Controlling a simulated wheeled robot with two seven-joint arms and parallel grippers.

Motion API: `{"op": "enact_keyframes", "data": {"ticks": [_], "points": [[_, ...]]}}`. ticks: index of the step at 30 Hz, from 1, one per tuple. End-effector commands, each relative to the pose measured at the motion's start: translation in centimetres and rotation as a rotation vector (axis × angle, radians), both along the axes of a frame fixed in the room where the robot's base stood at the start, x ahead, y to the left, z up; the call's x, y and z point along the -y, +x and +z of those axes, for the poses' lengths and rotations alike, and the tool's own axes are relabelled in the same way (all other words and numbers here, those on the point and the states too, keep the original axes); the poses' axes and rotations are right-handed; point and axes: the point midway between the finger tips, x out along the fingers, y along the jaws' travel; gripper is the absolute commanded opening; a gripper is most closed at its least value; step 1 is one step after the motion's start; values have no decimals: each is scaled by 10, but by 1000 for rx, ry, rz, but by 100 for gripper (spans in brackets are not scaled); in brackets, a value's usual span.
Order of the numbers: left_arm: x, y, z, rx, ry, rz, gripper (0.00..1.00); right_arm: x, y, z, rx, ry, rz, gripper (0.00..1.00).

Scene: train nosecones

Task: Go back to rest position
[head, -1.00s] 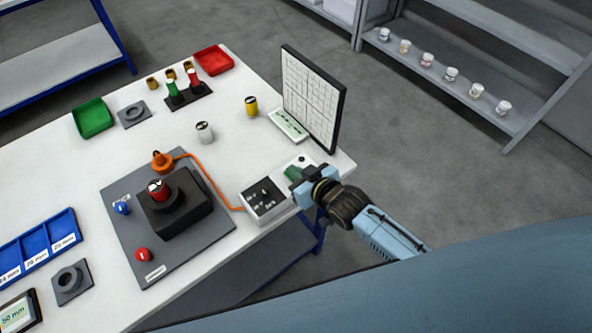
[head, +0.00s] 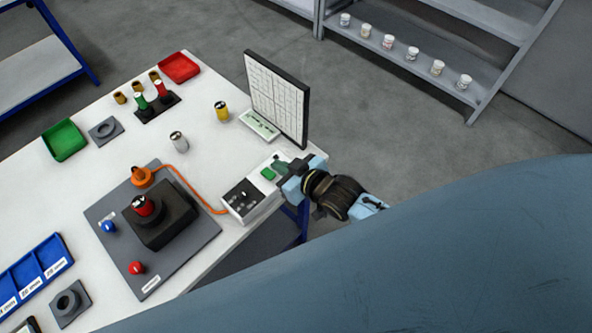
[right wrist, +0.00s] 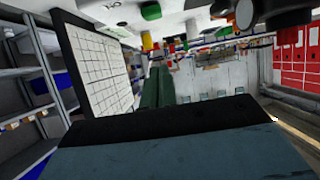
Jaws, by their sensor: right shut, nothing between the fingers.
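My right gripper (head: 278,166) is at the table's right edge in the head view, just right of the white box with the dark panel (head: 243,198). Its green fingers are together with nothing held between them. In the right wrist view the closed green fingers (right wrist: 157,88) point away from the camera, with the gridded board to their left. My left gripper is not in view. A large blue-grey part of my own body covers the lower right of the head view.
The white table (head: 205,95) carries a gridded board (head: 277,97), a grey plate with a black block (head: 165,222), a red tray (head: 179,67), a green tray (head: 64,140) and blue bins (head: 35,270). A grey shelf (head: 430,75) stands behind open floor.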

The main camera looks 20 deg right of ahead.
Motion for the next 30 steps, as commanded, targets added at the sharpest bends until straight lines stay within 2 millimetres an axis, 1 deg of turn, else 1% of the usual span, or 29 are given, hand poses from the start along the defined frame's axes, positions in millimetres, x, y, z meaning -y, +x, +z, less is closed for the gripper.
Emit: {"op": "enact_keyframes", "data": {"ticks": [1,3,9,16,17,19,20,23,24,26,27,29,30], "points": [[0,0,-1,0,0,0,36,4,-10,3,-2,-1,1,0],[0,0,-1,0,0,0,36,8,-20,8,-2,-1,0,0],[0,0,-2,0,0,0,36,16,-40,18,0,0,0,0],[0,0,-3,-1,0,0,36,19,-46,21,0,0,-1,0],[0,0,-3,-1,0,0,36,20,-46,20,-2,-1,-1,0],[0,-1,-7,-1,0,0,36,22,-47,8,-15,-8,-7,0],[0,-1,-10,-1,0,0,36,24,-48,-1,-27,-14,-12,0],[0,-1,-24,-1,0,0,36,35,-53,-51,-87,-44,-37,0],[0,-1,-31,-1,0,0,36,41,-58,-78,-122,-59,-51,0],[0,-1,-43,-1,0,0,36,52,-67,-121,-180,-87,-73,0],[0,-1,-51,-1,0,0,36,59,-76,-152,-221,-105,-87,0],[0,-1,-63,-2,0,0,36,69,-91,-195,-284,-132,-105,0],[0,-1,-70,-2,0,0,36,75,-103,-223,-327,-148,-117,0]]}}
